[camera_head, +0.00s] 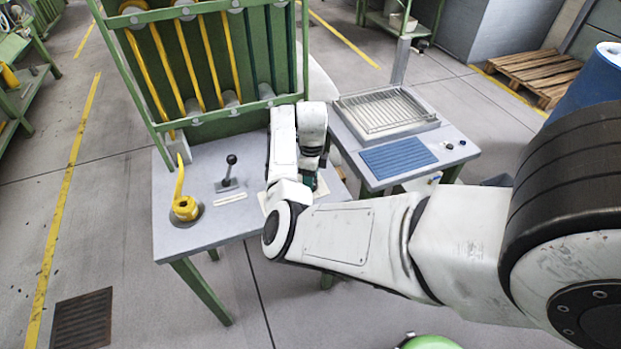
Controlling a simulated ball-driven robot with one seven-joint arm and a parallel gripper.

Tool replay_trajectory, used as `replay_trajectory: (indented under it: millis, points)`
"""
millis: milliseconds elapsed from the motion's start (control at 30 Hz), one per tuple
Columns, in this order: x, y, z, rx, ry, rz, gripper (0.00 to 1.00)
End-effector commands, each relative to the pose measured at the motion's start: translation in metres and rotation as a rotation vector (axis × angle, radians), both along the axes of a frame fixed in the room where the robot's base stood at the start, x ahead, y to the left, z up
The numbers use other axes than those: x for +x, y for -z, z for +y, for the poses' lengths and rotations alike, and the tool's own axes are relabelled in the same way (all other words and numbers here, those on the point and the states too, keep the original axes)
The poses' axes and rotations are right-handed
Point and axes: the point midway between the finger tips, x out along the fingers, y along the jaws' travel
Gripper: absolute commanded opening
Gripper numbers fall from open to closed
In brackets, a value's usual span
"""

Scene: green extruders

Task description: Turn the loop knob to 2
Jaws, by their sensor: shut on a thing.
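My gripper (316,184) is low over the right part of the grey tabletop (232,222), largely hidden behind my own wrist and forearm. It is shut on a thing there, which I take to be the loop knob. A small dark teal-green patch shows at the fingers; I cannot tell if it is knob or gripper. A pale plate (263,203) shows partly under my wrist. The knob's pointer and any numbers, including 2, are hidden.
Left of my arm stand a black ball-topped lever (230,172) and a yellow handle on a round base (186,207). A green frame with yellow tubes (205,65) rises behind. To the right is a table with a wire-grid tray (385,112) and blue ribbed mat (398,157).

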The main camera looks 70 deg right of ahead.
Motion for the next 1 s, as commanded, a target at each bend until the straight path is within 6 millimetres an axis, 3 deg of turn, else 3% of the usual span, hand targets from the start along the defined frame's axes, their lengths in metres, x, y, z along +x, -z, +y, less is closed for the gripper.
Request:
replay_trajectory:
  millis: [400,433,600,700,1000]
  points:
    - [0.0007,-0.0011,-0.0001,-0.001,0.004,-0.001,0.19]
    - [0.0007,-0.0011,-0.0001,-0.001,0.004,-0.001,0.52]
    - [0.0005,-0.0008,-0.0001,-0.001,0.004,-0.001,0.69]
    - [0.0003,-0.0005,-0.0001,-0.001,0.004,0.000,0.75]
    - [0.0008,-0.0056,-0.0009,-0.002,0.004,-0.001,0.75]
